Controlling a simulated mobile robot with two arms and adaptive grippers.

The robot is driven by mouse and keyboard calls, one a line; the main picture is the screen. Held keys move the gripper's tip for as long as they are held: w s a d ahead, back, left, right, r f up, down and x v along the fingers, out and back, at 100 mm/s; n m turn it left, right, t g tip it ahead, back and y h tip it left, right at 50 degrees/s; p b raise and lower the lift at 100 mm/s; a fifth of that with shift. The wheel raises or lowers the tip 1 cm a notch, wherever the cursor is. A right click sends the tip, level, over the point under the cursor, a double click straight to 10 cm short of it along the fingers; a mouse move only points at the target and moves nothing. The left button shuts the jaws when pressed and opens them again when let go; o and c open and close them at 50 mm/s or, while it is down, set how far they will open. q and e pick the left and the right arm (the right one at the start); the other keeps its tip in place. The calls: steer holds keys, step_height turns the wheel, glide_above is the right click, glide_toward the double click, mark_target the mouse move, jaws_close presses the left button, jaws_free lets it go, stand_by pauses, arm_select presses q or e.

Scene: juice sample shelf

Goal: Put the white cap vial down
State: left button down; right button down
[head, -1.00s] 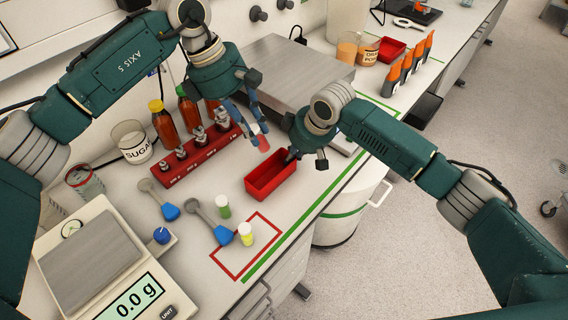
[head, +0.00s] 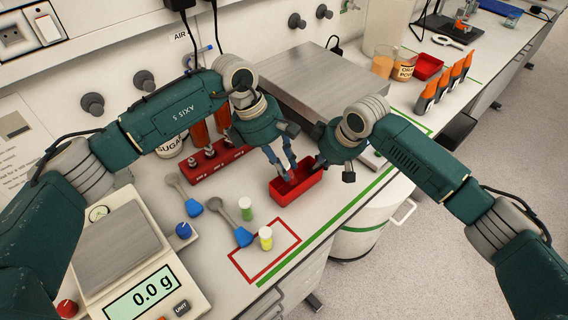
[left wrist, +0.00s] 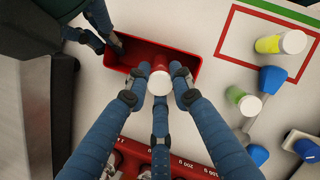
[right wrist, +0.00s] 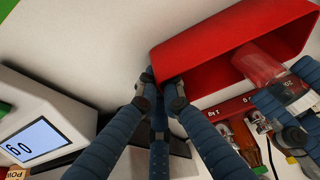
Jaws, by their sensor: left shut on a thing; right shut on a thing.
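My left gripper (head: 286,172) is shut on a vial with a white cap (left wrist: 160,84) and reddish contents. The vial is over the edge of the red tray (head: 303,190), cap facing the left wrist camera. In the right wrist view the vial (right wrist: 258,66) shows at the tray's opening; whether it touches the tray floor cannot be told. My right gripper (right wrist: 163,92) is shut on the wall at one end of the red tray (right wrist: 205,50). Two more white-capped vials, green (head: 246,208) and yellow (head: 265,238), stand on the bench apart from the tray.
A red weight rack (head: 215,163) with bottles behind it stands beside the tray. Blue-handled scoops (head: 195,208) lie nearer, beside a scale (head: 140,290) reading 0.0 g. A red outlined rectangle (head: 240,268) is marked on the bench near its front edge. A metal-topped device (head: 315,82) stands behind.

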arm_select(q)
steer(key=shift+f, duration=0.55)
steer(key=c, duration=1.5)
jaws_free()
steer(key=shift+r, duration=0.15)
steer(key=shift+r, duration=0.35)
steer(key=v, duration=1.2)
steer(key=shift+r, duration=0.15)
arm_select(e)
steer(key=c, duration=1.8)
jaws_free()
steer(key=shift+c, duration=0.2)
